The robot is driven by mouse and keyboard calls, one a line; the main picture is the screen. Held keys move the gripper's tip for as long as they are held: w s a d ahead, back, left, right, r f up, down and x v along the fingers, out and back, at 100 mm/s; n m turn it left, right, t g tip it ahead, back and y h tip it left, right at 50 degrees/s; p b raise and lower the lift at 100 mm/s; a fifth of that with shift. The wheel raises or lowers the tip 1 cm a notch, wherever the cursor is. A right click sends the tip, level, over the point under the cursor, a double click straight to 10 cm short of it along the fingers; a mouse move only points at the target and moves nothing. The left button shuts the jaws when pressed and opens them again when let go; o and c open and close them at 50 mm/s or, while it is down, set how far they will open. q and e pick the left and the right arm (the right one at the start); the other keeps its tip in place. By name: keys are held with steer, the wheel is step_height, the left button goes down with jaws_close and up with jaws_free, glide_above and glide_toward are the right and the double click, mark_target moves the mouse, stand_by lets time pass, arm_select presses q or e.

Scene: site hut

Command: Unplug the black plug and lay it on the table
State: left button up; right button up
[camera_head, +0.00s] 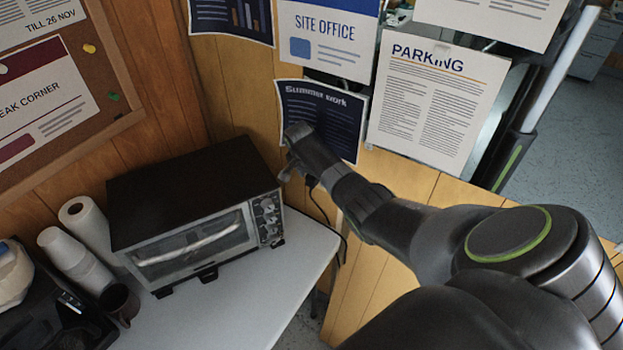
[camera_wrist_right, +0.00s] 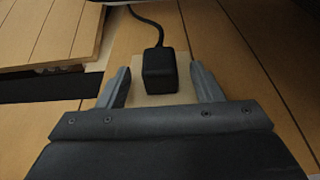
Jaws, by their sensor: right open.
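The black plug (camera_wrist_right: 160,72) sits against a pale plate (camera_wrist_right: 150,96) on the wooden wall in the right wrist view, with its cord (camera_wrist_right: 148,24) running away toward the top. My right gripper (camera_wrist_right: 160,85) is open, with one finger on each side of the plug and a gap to each. In the head view my right gripper (camera_head: 287,155) is at the wall beside the oven, and a dark piece of the plug or cord (camera_head: 311,181) shows just below it. The white table (camera_head: 255,297) stands below. My left gripper is not in view.
A black toaster oven (camera_head: 195,215) stands on the table close to the right gripper. Paper roll (camera_head: 85,222), stacked cups (camera_head: 75,262) and a dark mug (camera_head: 119,303) stand left of it. The table's front right part is clear. Posters such as the dark one (camera_head: 322,117) hang behind the gripper.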

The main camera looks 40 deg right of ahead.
stand_by(0.8)
jaws_close()
steer(key=s+a+p, duration=0.2)
steer(key=a+p, duration=0.3)
steer(key=shift+s+a, duration=0.15)
steer(key=shift+a, duration=0.15)
stand_by(1.2)
